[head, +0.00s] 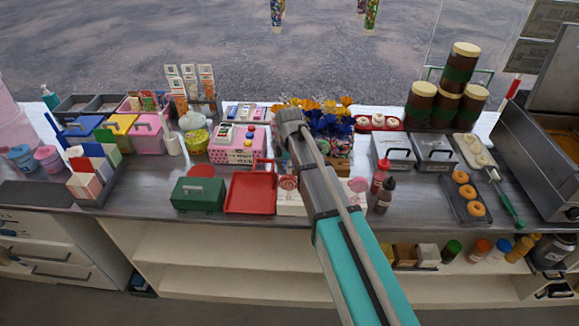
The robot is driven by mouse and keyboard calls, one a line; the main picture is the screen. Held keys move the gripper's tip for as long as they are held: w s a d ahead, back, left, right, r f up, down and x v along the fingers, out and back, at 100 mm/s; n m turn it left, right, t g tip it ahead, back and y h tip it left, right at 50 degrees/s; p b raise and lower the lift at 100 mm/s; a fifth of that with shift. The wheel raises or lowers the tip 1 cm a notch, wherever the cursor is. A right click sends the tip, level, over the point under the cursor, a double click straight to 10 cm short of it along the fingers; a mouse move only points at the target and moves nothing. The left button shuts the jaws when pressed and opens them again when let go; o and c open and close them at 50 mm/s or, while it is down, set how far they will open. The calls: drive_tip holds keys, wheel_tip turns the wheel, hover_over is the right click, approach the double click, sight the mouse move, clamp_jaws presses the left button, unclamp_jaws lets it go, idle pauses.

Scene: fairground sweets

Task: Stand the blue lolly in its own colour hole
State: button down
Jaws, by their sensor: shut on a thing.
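My arm reaches up from the bottom right over the counter (400,205), and its grey far end is in front of the blue and orange flower-like pieces (335,125). My gripper's fingers do not show; the arm hides whatever is below and behind it. I cannot make out the blue lolly. A white block (290,204) stands just left of my arm, with a round pink-and-white piece (288,183) at its top. Another pink round piece (358,184) shows just right of my arm. No coloured holes can be made out.
A red tray (250,208) and green box (198,205) are left of my arm. A red bottle (380,177) and dark bottle (385,200) stand close on its right. Doughnuts on a tray (459,207) lie further right. Bare counter is at the centre-right front.

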drive_tip(key=shift+f, duration=0.4)
drive_tip(key=c, duration=0.5)
unclamp_jaws()
drive_tip(key=shift+c, duration=0.2)
drive_tip(key=o, duration=0.5)
drive_tip(key=shift+o, duration=0.2)
drive_tip(key=shift+r, duration=0.15)
wheel_tip(320, 180, up, 9)
drive_tip(key=p, duration=0.8)
drive_tip(key=shift+p, duration=0.35)
